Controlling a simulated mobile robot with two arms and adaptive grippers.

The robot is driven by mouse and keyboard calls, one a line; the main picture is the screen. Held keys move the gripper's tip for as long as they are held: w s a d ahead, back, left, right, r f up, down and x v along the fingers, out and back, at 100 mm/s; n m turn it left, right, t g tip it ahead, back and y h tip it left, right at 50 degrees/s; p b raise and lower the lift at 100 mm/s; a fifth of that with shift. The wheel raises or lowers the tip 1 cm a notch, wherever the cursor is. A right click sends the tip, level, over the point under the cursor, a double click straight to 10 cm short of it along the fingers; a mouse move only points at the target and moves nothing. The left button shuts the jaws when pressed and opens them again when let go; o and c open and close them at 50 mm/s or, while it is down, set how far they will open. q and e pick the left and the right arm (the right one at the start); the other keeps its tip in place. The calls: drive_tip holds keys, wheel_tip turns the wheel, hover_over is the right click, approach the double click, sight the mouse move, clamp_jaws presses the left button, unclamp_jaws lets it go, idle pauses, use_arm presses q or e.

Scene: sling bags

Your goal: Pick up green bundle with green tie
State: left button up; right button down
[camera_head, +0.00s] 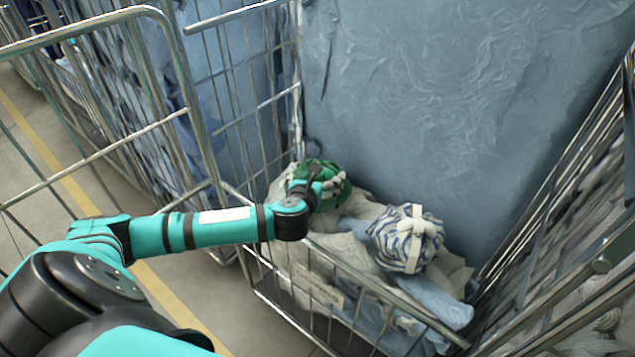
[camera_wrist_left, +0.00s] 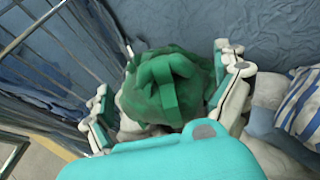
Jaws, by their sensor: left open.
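The green bundle with a green tie (camera_head: 323,171) lies on top of pale bags at the back left of a wire cage cart. In the left wrist view the bundle (camera_wrist_left: 165,88) sits between the two fingers of my left gripper (camera_wrist_left: 165,95). The fingers are spread, one on each side of it; I cannot tell whether they touch it. In the head view my left gripper (camera_head: 318,185) covers part of the bundle. My right gripper is not in view.
A blue-and-white striped bundle with a white tie (camera_head: 405,238) lies to the right of the green one. The cart's wire front (camera_head: 330,290) and side rails (camera_head: 245,60) stand close to my arm. A blue sheet (camera_head: 430,90) hangs behind.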

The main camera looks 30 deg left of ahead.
sight(330, 169)
use_arm(q)
drive_tip(key=p+x, duration=0.1)
drive_tip(key=x, duration=0.4)
drive_tip(key=shift+w, duration=0.1)
drive_tip(key=c, duration=1.8)
drive_tip(key=shift+o, duration=0.2)
drive_tip(key=shift+r, duration=0.25)
